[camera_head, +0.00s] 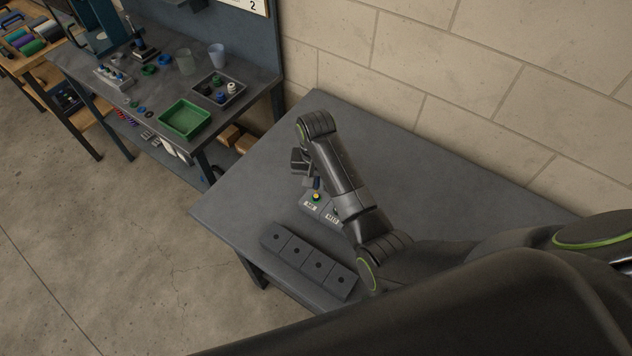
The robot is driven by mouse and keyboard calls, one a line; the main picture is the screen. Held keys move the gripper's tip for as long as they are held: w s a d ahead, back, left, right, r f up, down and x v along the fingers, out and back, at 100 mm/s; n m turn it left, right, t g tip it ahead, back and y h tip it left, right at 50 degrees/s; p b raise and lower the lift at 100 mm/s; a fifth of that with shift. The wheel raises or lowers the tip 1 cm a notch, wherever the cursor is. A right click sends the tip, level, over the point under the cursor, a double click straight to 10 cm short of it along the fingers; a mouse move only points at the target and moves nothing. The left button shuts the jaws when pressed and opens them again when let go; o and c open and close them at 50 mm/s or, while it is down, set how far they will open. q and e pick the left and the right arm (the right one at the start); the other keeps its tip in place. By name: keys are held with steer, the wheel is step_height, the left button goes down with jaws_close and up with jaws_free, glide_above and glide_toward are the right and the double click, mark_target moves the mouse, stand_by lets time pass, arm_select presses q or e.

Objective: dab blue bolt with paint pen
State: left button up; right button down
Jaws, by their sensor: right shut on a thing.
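My right gripper (309,182) is over the middle of the grey table, pointing down, with its arm coming in from the right. It is shut on a small dark blue piece (317,184), which looks like the paint pen, though little of it shows. Just below is a small yellow and green part (316,197) on a grey labelled block (311,206). I cannot tell whether the pen touches it. A second labelled block (331,217) is partly hidden by my arm. I cannot make out a blue bolt for certain. My left gripper is not in view.
A long dark block with several holes (308,262) lies near the front edge of the grey table (240,208). A workbench at the upper left bears a green tray (186,118), a parts tray (218,90) and cups. The table's left part is clear; a block wall stands behind.

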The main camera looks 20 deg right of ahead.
steer(key=shift+r, duration=2.55)
